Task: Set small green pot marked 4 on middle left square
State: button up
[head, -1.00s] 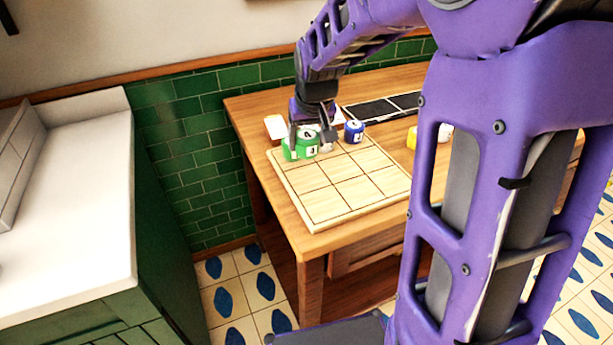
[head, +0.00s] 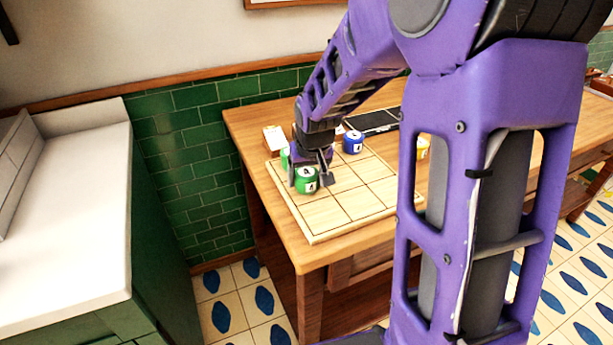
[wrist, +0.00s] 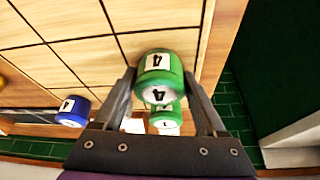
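The green pot marked 4 (head: 306,181) is between the fingers of my gripper (head: 308,178), over the left column of the gridded wooden board (head: 327,214), around its middle row. In the wrist view the pot (wrist: 160,75) shows its 4 labels, and both fingers of my gripper (wrist: 160,82) press close on its sides. I cannot tell whether its base touches the board. A second green pot (head: 284,157), apparently marked 1, is behind my gripper near the board's far left corner; it also shows in the wrist view (wrist: 166,121).
A blue pot marked 4 (head: 353,143) stands near the board's far edge. A yellow pot (head: 422,149) is partly hidden by my arm. A black tray (head: 372,122) and a small whitish box (head: 273,136) lie at the back. The near board squares are clear.

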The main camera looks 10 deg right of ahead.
jog(key=shift+o, duration=1.4)
jog(key=shift+r, duration=0.1)
jog(key=shift+r, duration=0.3)
jog(key=p+v, duration=0.2)
jog(key=v, duration=0.9)
jog(key=shift+s+r, duration=0.15)
jog(key=shift+r, duration=0.1)
